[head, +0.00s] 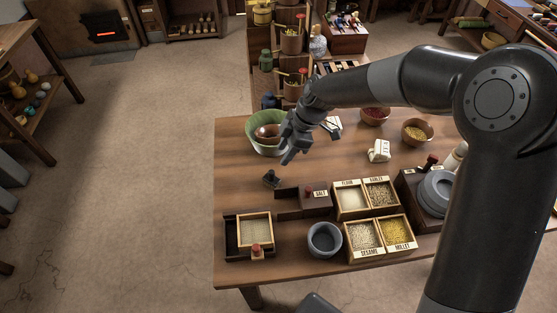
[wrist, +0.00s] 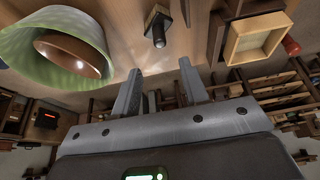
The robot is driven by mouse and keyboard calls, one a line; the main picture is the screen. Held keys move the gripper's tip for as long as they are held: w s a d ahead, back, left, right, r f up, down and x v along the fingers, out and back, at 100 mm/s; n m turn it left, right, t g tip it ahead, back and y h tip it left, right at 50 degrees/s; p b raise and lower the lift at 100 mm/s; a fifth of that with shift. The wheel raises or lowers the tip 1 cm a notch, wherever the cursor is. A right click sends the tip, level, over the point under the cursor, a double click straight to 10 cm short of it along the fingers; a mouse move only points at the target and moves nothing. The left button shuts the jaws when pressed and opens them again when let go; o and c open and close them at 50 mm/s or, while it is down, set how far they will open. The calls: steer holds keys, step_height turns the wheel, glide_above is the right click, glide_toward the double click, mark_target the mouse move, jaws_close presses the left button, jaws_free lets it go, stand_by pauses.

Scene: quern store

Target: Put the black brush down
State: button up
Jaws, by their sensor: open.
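The black brush (head: 272,179) stands on the wooden table, left of the salt box, with nothing gripping it. In the wrist view the brush (wrist: 157,24) shows a dark block and a short rounded handle, beyond the fingertips. My gripper (head: 289,158) is above the table, a little behind and to the right of the brush in the head view. In the wrist view my gripper (wrist: 159,72) has its two fingers apart, with nothing between them.
A green bowl (head: 253,145) with a brown bowl (head: 268,132) inside stands behind the brush. The salt box (head: 316,198), labelled grain boxes (head: 397,232), a grey mortar (head: 324,239) and a framed sieve (head: 255,231) stand in front.

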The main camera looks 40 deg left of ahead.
steer(key=shift+w+d+r, duration=0.15)
steer(key=shift+d+r, duration=0.05)
steer(key=shift+r, duration=0.5)
steer(key=w+d+r+m+t+h, duration=0.1)
steer(key=d+r+m+t, duration=0.1)
steer(key=d+r+m, duration=0.45)
steer(key=w+d+r+m+t, duration=0.1)
steer(key=w+d+r+m, duration=0.15)
steer(key=d, duration=0.75)
steer(key=w+d+r+m+t+h, duration=0.1)
steer(key=d+r+m+t, duration=0.15)
steer(key=d+r, duration=0.45)
steer(key=s+d+r+m+t, duration=0.1)
steer(key=s+d+m, duration=0.3)
steer(key=d, duration=0.3)
steer(key=s+d+r+m+t, duration=0.1)
steer(key=s+d+m, duration=0.3)
steer(key=d+m, duration=0.2)
steer(key=s+d+r+m+t+h, duration=0.1)
steer(key=s+d+m, duration=0.4)
steer(key=d, duration=0.5)
steer(key=shift+r, duration=0.35)
steer(key=shift+m, duration=0.25)
